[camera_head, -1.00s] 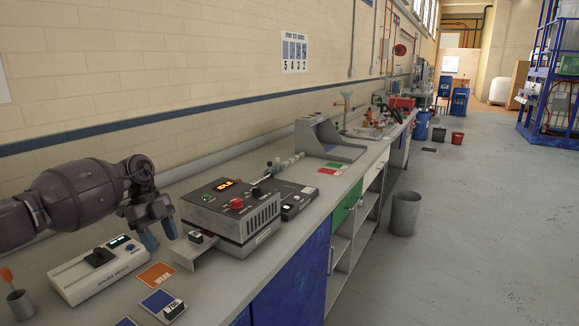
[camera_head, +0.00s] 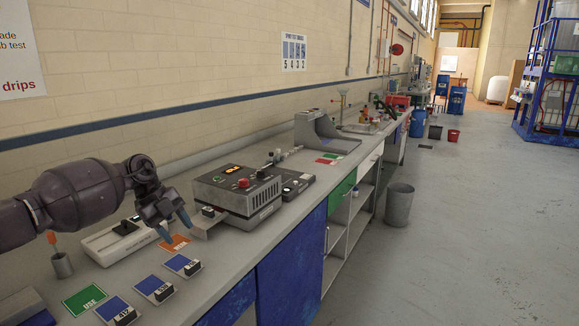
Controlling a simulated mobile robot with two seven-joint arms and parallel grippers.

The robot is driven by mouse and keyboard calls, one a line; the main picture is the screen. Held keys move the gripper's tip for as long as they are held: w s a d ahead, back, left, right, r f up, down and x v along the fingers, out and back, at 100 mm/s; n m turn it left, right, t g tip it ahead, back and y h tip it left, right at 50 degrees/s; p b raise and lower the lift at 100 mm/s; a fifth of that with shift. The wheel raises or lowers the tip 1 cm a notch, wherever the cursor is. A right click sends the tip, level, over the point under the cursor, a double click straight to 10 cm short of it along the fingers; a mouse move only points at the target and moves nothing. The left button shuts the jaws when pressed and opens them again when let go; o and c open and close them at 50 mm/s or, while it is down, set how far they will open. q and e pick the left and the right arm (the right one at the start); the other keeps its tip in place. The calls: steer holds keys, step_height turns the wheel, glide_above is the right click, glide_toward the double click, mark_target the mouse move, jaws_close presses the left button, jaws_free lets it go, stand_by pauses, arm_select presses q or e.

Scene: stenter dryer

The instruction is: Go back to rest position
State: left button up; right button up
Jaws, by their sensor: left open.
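My left gripper (camera_head: 176,231) is above the bench near its front, with its two blue-tipped fingers apart and nothing between them. It hangs over the orange card (camera_head: 181,240), just left of the metal tray (camera_head: 212,224) of the dark dryer unit (camera_head: 232,190). A small dark block (camera_head: 208,211) sits on that tray. My right gripper is not in view.
Blue cards with dark numbered blocks (camera_head: 157,289) and a green card (camera_head: 85,299) lie along the bench front. A metal cup (camera_head: 62,265) holds an orange-handled tool. A grey bin (camera_head: 398,204) stands on the open floor at right.

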arm_select(q)
steer(key=d+r+m+t+h, duration=0.1)
steer(key=d+r+t+h, duration=0.4)
steer(key=d, duration=0.5)
steer(key=d+r+t+h, duration=0.4)
steer(key=d+h, duration=0.2)
steer(key=d, duration=0.4)
steer(key=s+a+f+n+t+y, duration=0.2)
steer(key=s+a+f+n+y, duration=0.25)
steer(key=f+n, duration=0.2)
steer(key=s+a+f+n+t+y, duration=0.3)
steer(key=s+f+n, duration=0.25)
steer(key=f, duration=0.25)
steer(key=s+a+f+n+t+y, duration=0.25)
steer(key=s+f+n+y, duration=0.2)
steer(key=f+n, duration=0.25)
steer(key=s+a+f+n+g+y, duration=0.2)
steer(key=s+a+f, duration=0.3)
steer(key=s+f, duration=0.4)
steer(key=s+a+f+n+g+y, duration=0.2)
steer(key=s+a+f+n, duration=0.3)
steer(key=s, duration=1.2)
step_height(320, 180, down, 4)
steer(key=shift+s+f+n+g+y, duration=0.2)
steer(key=shift+s+n+g+y, duration=0.1)
steer(key=shift+g, duration=0.15)
steer(key=shift+a, duration=0.1)
steer(key=shift+c, duration=0.3)
